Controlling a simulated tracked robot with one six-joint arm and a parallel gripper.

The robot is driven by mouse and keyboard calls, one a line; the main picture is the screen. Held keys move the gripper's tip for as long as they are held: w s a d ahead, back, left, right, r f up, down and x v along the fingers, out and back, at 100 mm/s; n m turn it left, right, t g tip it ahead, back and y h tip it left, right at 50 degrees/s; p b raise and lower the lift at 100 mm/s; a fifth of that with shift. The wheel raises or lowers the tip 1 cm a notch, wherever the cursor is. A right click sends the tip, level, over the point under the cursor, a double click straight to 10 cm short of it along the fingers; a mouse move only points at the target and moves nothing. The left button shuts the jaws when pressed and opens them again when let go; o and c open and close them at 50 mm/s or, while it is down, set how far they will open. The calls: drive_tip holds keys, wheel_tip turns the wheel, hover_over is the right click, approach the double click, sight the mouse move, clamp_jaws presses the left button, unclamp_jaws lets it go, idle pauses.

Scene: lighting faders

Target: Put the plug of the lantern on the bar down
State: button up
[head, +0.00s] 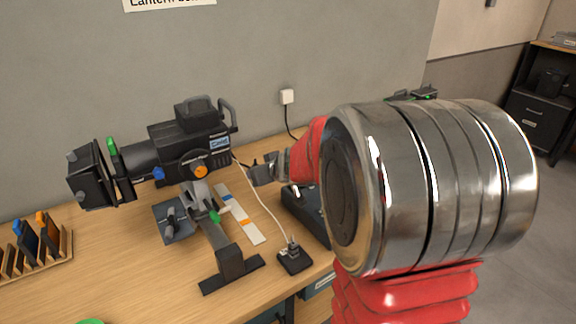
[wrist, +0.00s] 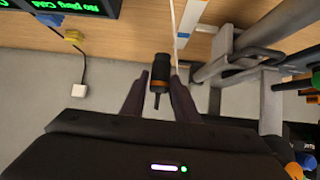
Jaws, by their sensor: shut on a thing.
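The black lantern (head: 185,145) is mounted on a stand (head: 230,262) on the wooden table in the head view. My gripper (head: 266,172) is just right of the lantern, above the table; it also shows in the wrist view (wrist: 160,82). It is shut on a black plug (wrist: 159,72) with an orange ring, held between the two fingers with a thin pin showing. In the head view the plug is too small and covered to make out clearly. A pale cable (head: 265,200) runs from near the lantern to a small black socket block (head: 295,258).
A black desk unit (head: 305,212) stands behind my arm, which hides much of the right side. A wall outlet (head: 287,97) has a dark cable. A rack of colour filters (head: 35,245) stands at left. A ruled strip (head: 240,215) lies on the table.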

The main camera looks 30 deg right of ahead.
drive_tip(key=s+a+f, duration=0.2)
drive_tip(key=a, duration=0.7)
drive_tip(key=shift+a, duration=0.2)
